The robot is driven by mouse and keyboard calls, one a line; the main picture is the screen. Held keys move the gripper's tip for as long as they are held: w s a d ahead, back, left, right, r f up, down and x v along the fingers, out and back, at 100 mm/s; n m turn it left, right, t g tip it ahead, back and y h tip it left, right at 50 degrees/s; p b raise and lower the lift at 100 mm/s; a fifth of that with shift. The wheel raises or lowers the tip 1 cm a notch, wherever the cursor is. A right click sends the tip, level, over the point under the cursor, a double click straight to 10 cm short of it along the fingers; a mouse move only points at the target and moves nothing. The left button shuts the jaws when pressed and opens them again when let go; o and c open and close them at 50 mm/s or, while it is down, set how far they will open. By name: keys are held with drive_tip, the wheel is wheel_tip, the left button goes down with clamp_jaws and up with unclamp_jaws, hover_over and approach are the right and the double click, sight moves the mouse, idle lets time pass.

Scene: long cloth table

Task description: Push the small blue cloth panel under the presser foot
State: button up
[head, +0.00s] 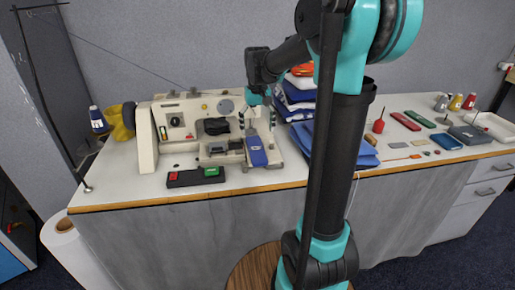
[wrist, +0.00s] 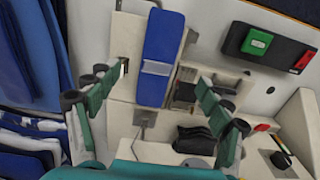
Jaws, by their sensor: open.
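The small blue cloth panel (head: 257,156) lies on the bed of the cream sewing machine (head: 172,117), at its right end. In the wrist view the blue panel (wrist: 162,40) is long and narrow, with a pale band across it. A small metal part, perhaps the presser foot (wrist: 145,118), shows just beyond the panel's lower end, apart from it in the picture. My gripper (head: 259,112) is above the panel. In the wrist view my gripper (wrist: 158,85) is open, its green fingers on either side of the panel's lower end, holding nothing.
A black switch box (head: 196,177) with red and green buttons sits at the table's front edge. Folded blue cloth (head: 297,95) is stacked right of the machine.

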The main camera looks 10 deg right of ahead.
sight(257, 152)
wheel_tip(257, 152, down, 10)
drive_tip(key=shift+r, duration=0.1)
idle(0.4)
